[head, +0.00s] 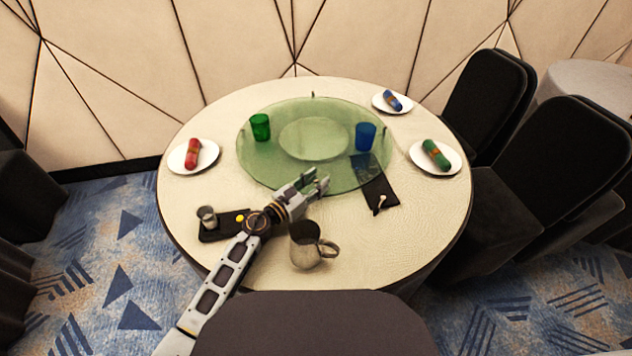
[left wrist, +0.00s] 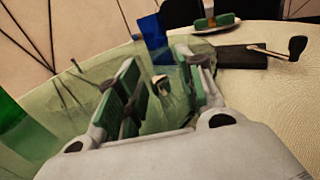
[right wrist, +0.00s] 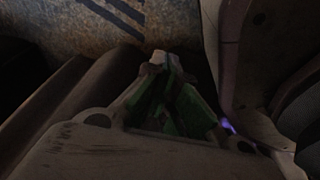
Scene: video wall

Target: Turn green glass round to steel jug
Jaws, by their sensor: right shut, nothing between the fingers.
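The green glass (head: 261,127) stands on the left part of the round green glass turntable (head: 262,165); part of it shows at the left edge of the left wrist view (left wrist: 10,112). The steel jug (head: 306,252) stands on the table's near side, handle to the right, apart from the turntable. My left gripper (head: 314,183) is over the turntable's near edge, behind the jug. Its fingers (left wrist: 160,85) are apart, with a small pale and dark knob visible between them; I cannot tell if they touch it. My right gripper (right wrist: 168,75) is shut and empty, low above the carpet in shadow.
A blue glass (head: 366,137) stands on the turntable's right. An upright peg (head: 312,95) rises at its far rim. Plates with coloured rolled napkins (head: 194,153) sit around the table.

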